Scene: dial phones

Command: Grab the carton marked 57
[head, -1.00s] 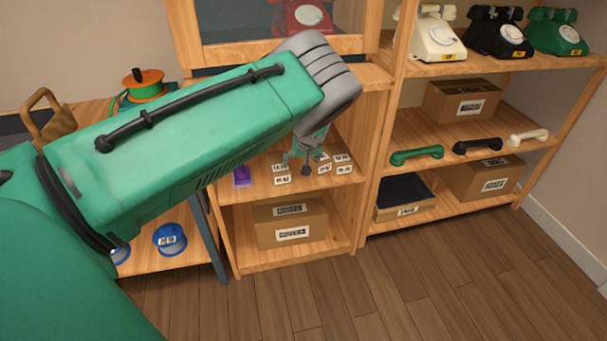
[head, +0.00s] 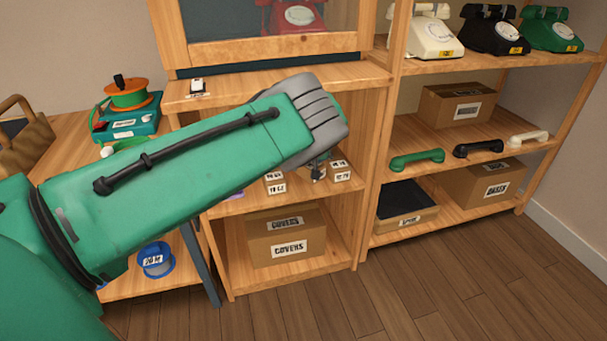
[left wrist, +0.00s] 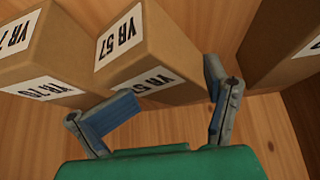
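The carton marked VR 57 (left wrist: 175,42) is a small brown box with white labels in the left wrist view. My left gripper (left wrist: 172,88) is open, with its two fingers spread at the near end of this carton. The left finger's blue pad overlaps the carton's lower label, and the right finger stands beside the carton's right side. I cannot tell whether either finger touches it. In the head view my left gripper (head: 318,170) is among small cartons on the middle shelf, partly hidden by my arm. Their numbers are too small to read there. My right gripper is not in view.
A second carton (left wrist: 50,52) sits close on the left, and another (left wrist: 285,45) stands to the right across a gap. A larger COVERS box (head: 312,243) is on the shelf below. The cabinet top (head: 235,90) is above my gripper.

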